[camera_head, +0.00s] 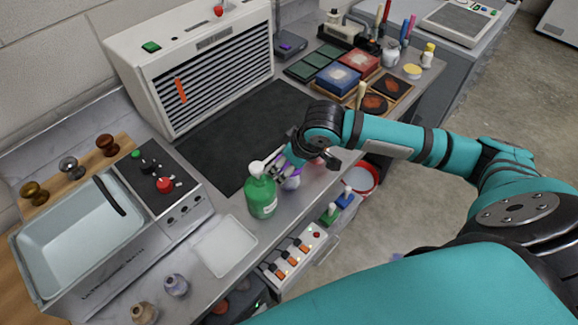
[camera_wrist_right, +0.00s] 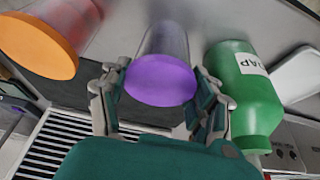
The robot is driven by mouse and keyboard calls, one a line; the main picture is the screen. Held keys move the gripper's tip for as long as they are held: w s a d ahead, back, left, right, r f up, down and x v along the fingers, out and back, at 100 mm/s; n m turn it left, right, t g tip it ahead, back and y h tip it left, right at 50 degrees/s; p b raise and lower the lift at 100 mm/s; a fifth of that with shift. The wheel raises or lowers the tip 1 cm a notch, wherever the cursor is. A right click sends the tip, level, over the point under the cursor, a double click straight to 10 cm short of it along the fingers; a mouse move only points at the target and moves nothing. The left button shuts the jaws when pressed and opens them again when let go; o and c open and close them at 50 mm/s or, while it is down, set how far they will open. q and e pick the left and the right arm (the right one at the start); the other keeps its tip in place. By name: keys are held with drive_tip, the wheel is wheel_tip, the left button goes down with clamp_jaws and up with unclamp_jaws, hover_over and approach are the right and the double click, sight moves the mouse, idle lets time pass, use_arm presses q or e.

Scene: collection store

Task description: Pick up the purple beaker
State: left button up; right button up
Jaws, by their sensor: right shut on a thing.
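The purple beaker (camera_wrist_right: 161,80) sits between the two fingers of my right gripper (camera_wrist_right: 158,95) in the right wrist view. It is a clear cup with a purple end facing the camera. The fingers are shut on its sides. In the head view the beaker (camera_head: 291,182) is small and partly hidden by my right gripper (camera_head: 284,168), just right of the green soap bottle. I cannot tell whether it touches the bench. My left gripper is not in view.
The green soap bottle (camera_head: 261,195) stands close by; it also shows in the right wrist view (camera_wrist_right: 246,95). An orange-ended clear beaker (camera_wrist_right: 42,45) is on the other side. A white tray (camera_head: 224,245) and dark mat (camera_head: 236,135) lie on the bench.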

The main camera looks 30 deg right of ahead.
drive_tip(key=shift+r, duration=0.65)
drive_tip(key=s+d+p, duration=0.1)
drive_tip(key=s+d, duration=0.2)
drive_tip(key=s, duration=0.5)
drive_tip(key=s+d+p, duration=0.1)
drive_tip(key=s+d, duration=0.2)
drive_tip(key=s, duration=0.6)
